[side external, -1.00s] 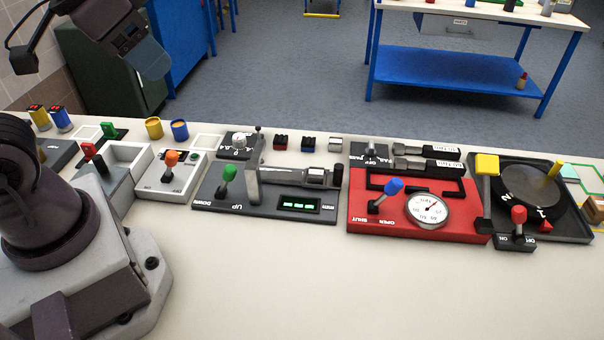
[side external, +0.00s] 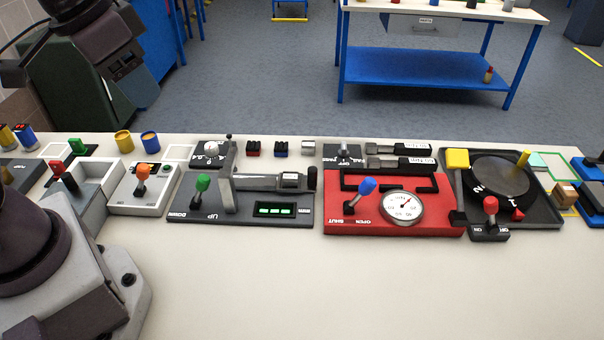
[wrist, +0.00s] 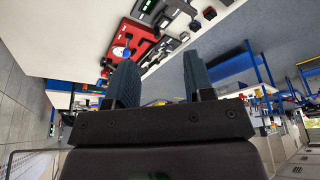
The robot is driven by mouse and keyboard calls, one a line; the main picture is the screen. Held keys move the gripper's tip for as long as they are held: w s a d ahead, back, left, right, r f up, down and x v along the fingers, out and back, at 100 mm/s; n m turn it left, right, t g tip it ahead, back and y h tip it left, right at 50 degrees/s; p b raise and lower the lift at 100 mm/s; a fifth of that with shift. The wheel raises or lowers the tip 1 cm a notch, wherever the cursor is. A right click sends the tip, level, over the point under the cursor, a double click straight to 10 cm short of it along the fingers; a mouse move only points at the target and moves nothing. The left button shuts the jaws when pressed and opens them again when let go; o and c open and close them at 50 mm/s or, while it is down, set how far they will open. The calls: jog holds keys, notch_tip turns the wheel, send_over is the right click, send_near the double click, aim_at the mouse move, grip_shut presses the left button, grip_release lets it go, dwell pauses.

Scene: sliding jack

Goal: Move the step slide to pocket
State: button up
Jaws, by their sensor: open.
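No part is labelled as the step slide or pocket, so I cannot tell which they are. In the side view a red panel (side external: 440,224) has a stepped black slot (side external: 385,176) and a lever with a blue knob (side external: 367,186) at its left, by SHUT and OPEN labels. Left of it, a dark UP/DOWN panel (side external: 180,205) carries a grey horizontal bar with a block (side external: 291,180) and black end. My gripper is open and empty in the wrist view (wrist: 160,82), apart from every panel. In the side view my arm's end is at the upper left.
A round white gauge (side external: 402,206) sits on the red panel. A turntable tray (side external: 545,215) with a yellow peg stands to its right. A grey box with an orange knob (side external: 142,171) stands left. The bench's front strip (side external: 300,285) is clear. A second table (side external: 430,68) is behind.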

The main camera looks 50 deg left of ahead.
aim_at(255, 179)
jog(key=w+d+f+m+g, duration=0.1)
jog(key=w+d+f+m, duration=0.15)
jog(key=w+f, duration=0.5)
jog(key=w+d+f+m+g, duration=0.1)
jog(key=w+f+m, duration=0.25)
jog(key=w, duration=0.75)
jog(key=w+d+f+m+g, duration=0.1)
jog(key=w+f+m+g, duration=0.15)
jog(key=w+f, duration=0.55)
jog(key=shift+t, duration=0.45)
jog(key=f, duration=0.7)
jog(key=w+f, duration=0.1)
jog(key=f, duration=0.2)
jog(key=shift+f, duration=0.35)
jog(key=shift+c, duration=0.4)
grip_shut()
jog(key=s+a, duration=0.8)
jog(key=shift+s+a, duration=0.4)
